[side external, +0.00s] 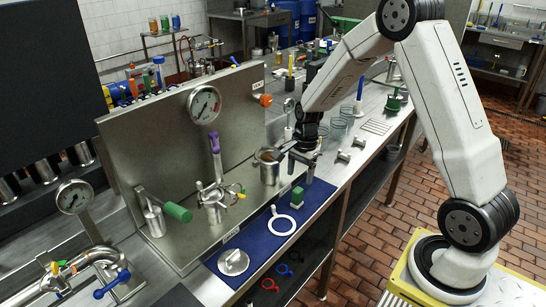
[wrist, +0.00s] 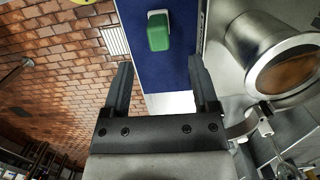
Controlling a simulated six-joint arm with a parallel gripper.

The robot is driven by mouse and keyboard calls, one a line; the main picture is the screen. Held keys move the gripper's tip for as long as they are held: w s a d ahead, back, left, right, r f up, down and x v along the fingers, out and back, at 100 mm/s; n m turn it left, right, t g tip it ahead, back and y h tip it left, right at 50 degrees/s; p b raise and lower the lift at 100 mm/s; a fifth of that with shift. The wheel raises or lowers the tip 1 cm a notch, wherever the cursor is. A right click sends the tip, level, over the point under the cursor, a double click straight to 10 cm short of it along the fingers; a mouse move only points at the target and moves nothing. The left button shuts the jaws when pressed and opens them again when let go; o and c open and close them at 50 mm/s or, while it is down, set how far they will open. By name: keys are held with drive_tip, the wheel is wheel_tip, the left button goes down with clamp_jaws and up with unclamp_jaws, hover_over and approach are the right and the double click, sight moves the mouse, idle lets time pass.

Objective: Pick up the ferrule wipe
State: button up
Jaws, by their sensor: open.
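A small green block with a white end, which looks like the ferrule wipe (side external: 297,197), sits on the blue mat (side external: 262,238). In the wrist view the green wipe (wrist: 158,32) lies ahead of the fingertips, roughly in line with the gap between them, with nothing covering it. My gripper (wrist: 160,75) is open and empty. In the side view my gripper (side external: 303,158) is above the bench near the far end of the mat, apart from the wipe.
A steel cup with brown contents (side external: 268,165) stands close beside my gripper; it also shows in the wrist view (wrist: 288,72). A white ring (side external: 282,225) and a metal disc (side external: 233,262) lie on the mat. A purple-handled valve (side external: 215,185) stands behind.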

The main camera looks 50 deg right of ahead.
sight(298, 189)
drive_tip(key=shift+s+a+f, duration=0.1)
drive_tip(key=shift+a+f, duration=0.1)
drive_tip(key=shift+f, duration=1.1)
drive_tip(key=shift+w+a+f, duration=0.1)
drive_tip(key=shift+a+f, duration=0.05)
drive_tip(key=shift+f, duration=1.1)
drive_tip(key=shift+s+a+f, duration=0.1)
drive_tip(key=shift+a+f, duration=0.1)
drive_tip(key=shift+f, duration=1.1)
clamp_jaws()
